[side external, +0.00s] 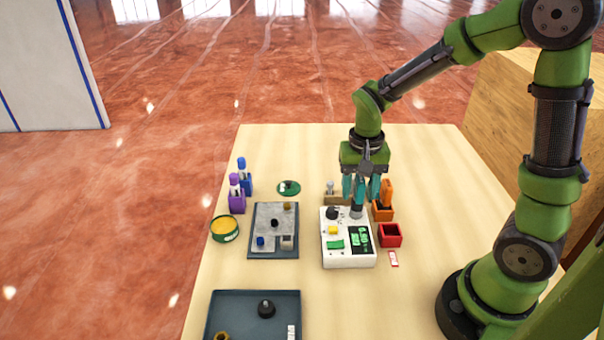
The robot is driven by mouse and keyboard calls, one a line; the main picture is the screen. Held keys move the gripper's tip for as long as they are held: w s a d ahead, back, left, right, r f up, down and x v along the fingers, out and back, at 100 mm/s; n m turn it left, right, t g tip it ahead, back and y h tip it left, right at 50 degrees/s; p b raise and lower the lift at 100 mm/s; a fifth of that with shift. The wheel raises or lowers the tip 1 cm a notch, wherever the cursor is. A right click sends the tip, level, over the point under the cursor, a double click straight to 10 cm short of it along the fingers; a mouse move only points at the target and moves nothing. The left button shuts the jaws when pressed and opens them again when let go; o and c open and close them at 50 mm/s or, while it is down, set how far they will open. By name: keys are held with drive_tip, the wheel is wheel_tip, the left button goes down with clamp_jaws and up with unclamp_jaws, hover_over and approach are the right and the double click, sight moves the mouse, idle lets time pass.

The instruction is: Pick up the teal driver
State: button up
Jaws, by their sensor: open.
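The teal driver (359,192) appears as an upright teal handle at the back right of the white device (348,255), with a grey piece at its lower end. Whether that grey piece is part of the driver or a seat for it is too small to tell. My gripper (361,188) points down over it, with its teal-coloured fingers open, one on each side of the handle. Whether either finger touches the handle cannot be told from this view.
Orange blocks (383,212) and a red open box (390,236) stand close right of the white device. A tan block (334,199) is behind it. Left are a grey tray (268,219), purple and blue holders (237,203) and a yellow-filled tin (224,229). A dark tray (233,306) lies in front.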

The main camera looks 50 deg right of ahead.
drive_tip(key=c, duration=0.9)
clamp_jaws()
